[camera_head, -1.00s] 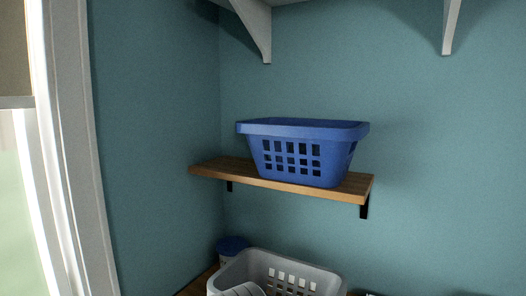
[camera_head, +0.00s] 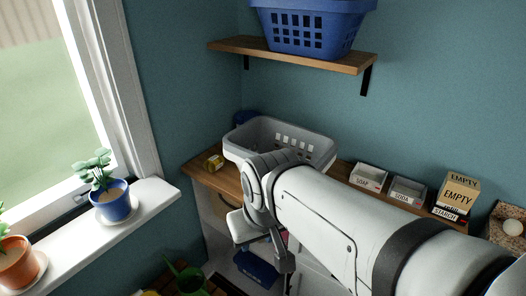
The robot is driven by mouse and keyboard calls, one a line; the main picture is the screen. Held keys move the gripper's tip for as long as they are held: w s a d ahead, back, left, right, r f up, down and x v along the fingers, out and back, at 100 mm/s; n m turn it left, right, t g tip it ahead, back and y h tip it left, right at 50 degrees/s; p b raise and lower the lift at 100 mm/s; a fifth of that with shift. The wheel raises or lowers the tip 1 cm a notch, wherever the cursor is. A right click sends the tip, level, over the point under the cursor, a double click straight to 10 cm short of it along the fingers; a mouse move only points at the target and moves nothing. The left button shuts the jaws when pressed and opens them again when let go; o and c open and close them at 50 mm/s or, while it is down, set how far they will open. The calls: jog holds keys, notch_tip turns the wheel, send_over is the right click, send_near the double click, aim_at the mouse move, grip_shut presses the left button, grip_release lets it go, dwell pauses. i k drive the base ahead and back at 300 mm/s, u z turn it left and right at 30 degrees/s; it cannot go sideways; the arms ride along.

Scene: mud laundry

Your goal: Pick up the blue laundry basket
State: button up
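The blue laundry basket (camera_head: 312,30) stands upright on a wooden wall shelf (camera_head: 232,46) at the top of the view. Its upper rim is partly cut off by the picture's edge. My arm reaches in from the lower right, and my gripper (camera_head: 287,284) hangs at its end, low in the picture and well below and apart from the basket. The fingers are dark, small and partly cut off at the bottom edge, so I cannot tell whether they are open or shut.
A grey basket (camera_head: 240,136) stands on the wooden counter (camera_head: 222,183) below the shelf. Small boxes (camera_head: 369,176) and an EMPTY box (camera_head: 458,192) are to the right. Potted plants (camera_head: 113,203) stand on the left windowsill. A green watering can (camera_head: 190,281) is low down.

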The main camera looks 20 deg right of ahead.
aim_at(341, 21)
jog(key=z, duration=2)
jog(key=k, duration=0.85)
jog(key=u, duration=0.95)
jog(key=i, duration=1)
jog(key=u, duration=0.05)
